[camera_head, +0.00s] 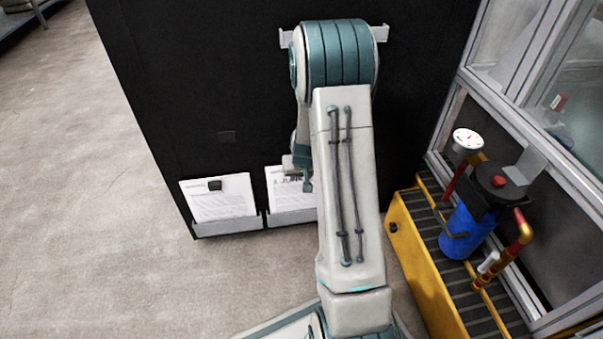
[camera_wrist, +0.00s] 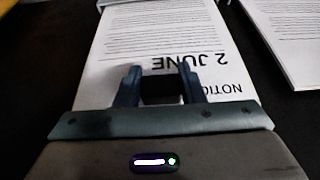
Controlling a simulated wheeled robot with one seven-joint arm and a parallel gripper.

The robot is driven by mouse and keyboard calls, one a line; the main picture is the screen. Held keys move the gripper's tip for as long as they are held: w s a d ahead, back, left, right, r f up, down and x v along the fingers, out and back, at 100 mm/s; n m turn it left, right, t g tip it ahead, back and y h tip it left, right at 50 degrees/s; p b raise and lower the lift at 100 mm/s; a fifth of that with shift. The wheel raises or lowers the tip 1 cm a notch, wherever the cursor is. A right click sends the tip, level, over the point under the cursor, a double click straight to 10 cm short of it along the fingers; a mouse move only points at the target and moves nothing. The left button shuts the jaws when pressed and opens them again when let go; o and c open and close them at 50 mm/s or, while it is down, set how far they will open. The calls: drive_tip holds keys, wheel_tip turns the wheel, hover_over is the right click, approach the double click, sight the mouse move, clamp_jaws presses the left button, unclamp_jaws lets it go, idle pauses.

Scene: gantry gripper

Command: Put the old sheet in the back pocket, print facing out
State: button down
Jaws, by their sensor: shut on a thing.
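My gripper (camera_wrist: 160,78) is shut on a small black block (camera_wrist: 160,92), which sits between its two fingers at the headed end of a printed sheet (camera_wrist: 140,40). That sheet reads "NOTICE" and "2 JUNE", upside down in the wrist view, with print facing the camera. In the head view the same sheet (camera_head: 291,190) appears at the right pocket (camera_head: 292,218) low on the black panel, partly hidden by my arm. A second printed sheet (camera_head: 222,204) stands in the left pocket (camera_head: 236,225). Its date is too small to read, so I cannot tell which sheet is old.
A black block (camera_head: 215,184) is at the second sheet's top. A dark square (camera_head: 226,136) is on the panel (camera_head: 190,80) above. A pale rail (camera_head: 381,33) shows behind my arm. A yellow platform (camera_head: 425,260) with a blue canister (camera_head: 466,230) stands right. Floor at left is clear.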

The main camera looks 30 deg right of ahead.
drive_tip(key=shift+f+b, duration=0.3)
drive_tip(key=shift+f, duration=0.5)
drive_tip(key=c, duration=0.9)
unclamp_jaws()
drive_tip(key=shift+o, duration=0.2)
drive_tip(key=p+v, duration=0.6)
drive_tip(key=v, duration=0.8)
drive_tip(key=shift+f, duration=0.1)
drive_tip(key=s+a+r+n+p, duration=0.1)
drive_tip(key=s+a+r+p, duration=0.3)
drive_tip(key=r+p, duration=0.8)
drive_tip(key=s+a+r+n+g+p, duration=0.1)
drive_tip(key=s+a+r+p, duration=0.4)
drive_tip(key=r, duration=1.8)
drive_tip(key=s+a+r+n+y+p, duration=0.1)
drive_tip(key=s+a+r+p, duration=0.4)
drive_tip(key=s+r+p, duration=0.6)
wheel_tip(320, 180, up, 7)
drive_tip(key=p, duration=0.8)
drive_tip(key=shift+a+g, duration=0.2)
drive_tip(key=shift+g, duration=0.1)
